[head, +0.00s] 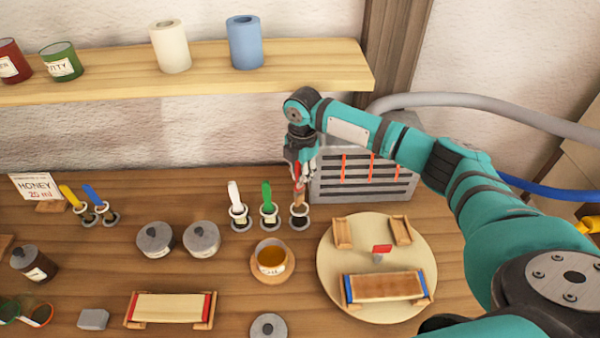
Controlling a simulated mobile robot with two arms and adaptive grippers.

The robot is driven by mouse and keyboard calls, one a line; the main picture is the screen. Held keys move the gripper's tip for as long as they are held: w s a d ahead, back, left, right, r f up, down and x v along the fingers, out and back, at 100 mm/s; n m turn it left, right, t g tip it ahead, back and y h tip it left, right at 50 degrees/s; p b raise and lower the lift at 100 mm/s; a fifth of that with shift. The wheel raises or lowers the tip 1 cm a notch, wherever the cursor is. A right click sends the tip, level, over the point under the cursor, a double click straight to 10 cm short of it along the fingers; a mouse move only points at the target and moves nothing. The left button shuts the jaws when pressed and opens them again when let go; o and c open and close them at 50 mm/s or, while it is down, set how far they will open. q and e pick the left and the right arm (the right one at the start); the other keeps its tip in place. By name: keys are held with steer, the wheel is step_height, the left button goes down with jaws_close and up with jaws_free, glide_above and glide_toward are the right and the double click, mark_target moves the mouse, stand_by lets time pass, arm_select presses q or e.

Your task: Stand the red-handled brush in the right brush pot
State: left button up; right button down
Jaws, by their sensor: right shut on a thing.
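My right gripper (299,165) points down at the back of the table and is shut on the red-handled brush (298,183). The gripper hides the upper part of the handle. The brush is upright, its lower end at a small dark holder (300,221) with a pale rim. I cannot tell whether that end is inside the holder or just above it. On the wall shelf stand two tall pots, a cream one (171,50) and, to its right, a blue one (245,45), the right brush pot. No brush shows in either. My left gripper is out of view.
White (234,193) and green (267,194) brushes stand in holders just left of the gripper. A slatted grey box (365,193) is close behind it on the right. The shelf (310,80) overhangs the back. A cup (271,272) and round board (333,293) are in front.

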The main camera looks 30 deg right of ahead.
mark_target(300, 189)
steer(key=shift+f+b, duration=1.2)
steer(key=shift+f, duration=1.95)
steer(key=c, duration=1.2)
jaws_free()
steer(key=shift+c, duration=0.2)
steer(key=shift+r, duration=0.1)
steer(key=r, duration=1.1)
steer(key=shift+s+d+r, duration=0.1)
steer(key=shift+s+r, duration=0.1)
steer(key=shift+r, duration=0.2)
